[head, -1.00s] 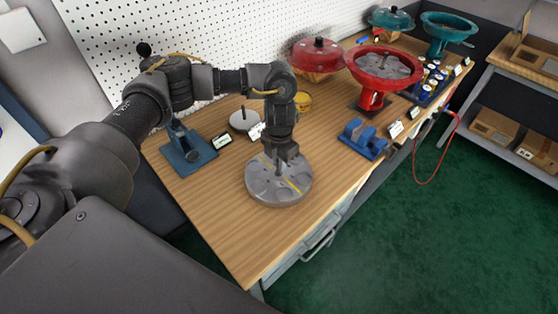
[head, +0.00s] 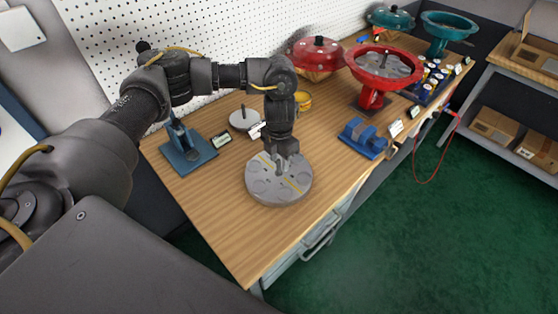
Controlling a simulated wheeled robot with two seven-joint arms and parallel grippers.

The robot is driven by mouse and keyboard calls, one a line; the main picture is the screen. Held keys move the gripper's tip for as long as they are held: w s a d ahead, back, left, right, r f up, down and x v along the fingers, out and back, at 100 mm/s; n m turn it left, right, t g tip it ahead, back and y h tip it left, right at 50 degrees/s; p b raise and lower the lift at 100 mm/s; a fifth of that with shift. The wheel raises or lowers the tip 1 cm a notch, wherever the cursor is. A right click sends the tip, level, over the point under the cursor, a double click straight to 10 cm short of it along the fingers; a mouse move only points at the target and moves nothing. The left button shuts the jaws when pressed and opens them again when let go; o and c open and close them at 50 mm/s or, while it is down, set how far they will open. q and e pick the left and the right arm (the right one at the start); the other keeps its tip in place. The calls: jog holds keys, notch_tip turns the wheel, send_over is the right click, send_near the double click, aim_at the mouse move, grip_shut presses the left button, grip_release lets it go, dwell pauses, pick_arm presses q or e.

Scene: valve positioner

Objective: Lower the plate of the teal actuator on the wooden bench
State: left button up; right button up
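The round grey plate (head: 262,188), with a yellow line across it, is at the front part of the wooden bench (head: 225,232). It looks flat and appears to rest on the bench top. My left gripper (head: 281,166) points down over the plate's middle. Its fingers hide the plate's centre, and I cannot tell whether they are open or shut on it. The teal actuator's open bowl (head: 446,31) stands at the far right end of the bench, with a teal cover (head: 390,19) to its left. My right gripper is not in view.
A red actuator (head: 371,97) with a grey plate inside and a red cover (head: 316,52) stand behind. A blue stand (head: 187,150), small grey disc (head: 243,120), yellow part (head: 303,101) and blue block (head: 363,138) surround the work area. The front bench strip is clear.

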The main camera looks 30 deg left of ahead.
pick_arm(q)
notch_tip(320, 180, up, 10)
jog(key=shift+f+b, duration=0.2)
jog(key=shift+b, duration=0.15)
dwell(0.4)
